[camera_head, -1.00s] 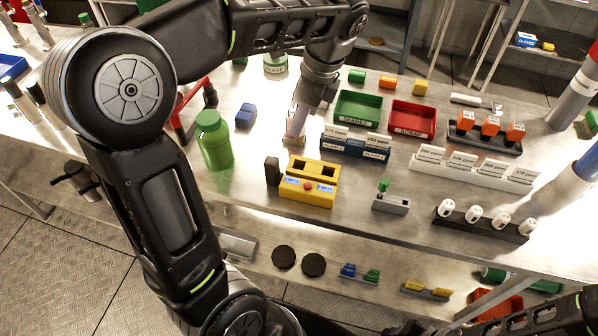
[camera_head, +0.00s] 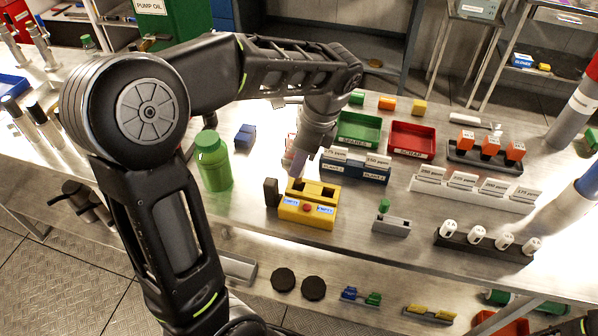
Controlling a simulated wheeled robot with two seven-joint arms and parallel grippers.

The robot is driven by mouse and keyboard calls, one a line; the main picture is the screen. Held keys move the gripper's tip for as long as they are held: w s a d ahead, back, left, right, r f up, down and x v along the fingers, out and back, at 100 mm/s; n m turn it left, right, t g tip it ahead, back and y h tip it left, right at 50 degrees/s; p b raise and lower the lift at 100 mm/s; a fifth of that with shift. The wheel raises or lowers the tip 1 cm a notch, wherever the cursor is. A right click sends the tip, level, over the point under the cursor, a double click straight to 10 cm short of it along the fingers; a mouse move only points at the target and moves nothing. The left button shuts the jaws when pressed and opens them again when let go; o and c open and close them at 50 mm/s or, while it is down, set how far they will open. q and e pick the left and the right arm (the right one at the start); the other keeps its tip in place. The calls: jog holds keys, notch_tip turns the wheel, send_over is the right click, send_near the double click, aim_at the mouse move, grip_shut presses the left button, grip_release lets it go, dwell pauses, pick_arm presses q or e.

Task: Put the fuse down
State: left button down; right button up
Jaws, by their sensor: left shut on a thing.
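My left gripper (camera_head: 299,163) points down just above the back of the yellow box (camera_head: 306,219). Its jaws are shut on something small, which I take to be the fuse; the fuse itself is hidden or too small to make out. The yellow box has dark openings in its top, a red button and pale labels on its front. A dark block (camera_head: 271,193) stands at its left side. My right gripper is out of view.
A green bottle (camera_head: 213,165) and a blue block (camera_head: 245,135) stand left of the gripper. A blue card holder (camera_head: 355,170), a green tray (camera_head: 358,130) and a red tray (camera_head: 412,139) lie right and behind. A black rack with white cylinders (camera_head: 477,235) is at right.

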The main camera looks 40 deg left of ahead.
pick_arm(q)
jog(key=shift+f, duration=1.85)
jog(key=shift+f, duration=0.1)
jog(key=c, duration=1.2)
grip_release()
jog(key=shift+c, duration=0.2)
jog(key=s+p+v, duration=0.1)
jog(key=p+v, duration=0.2)
jog(key=v, duration=0.9)
jog(key=shift+w, duration=0.45)
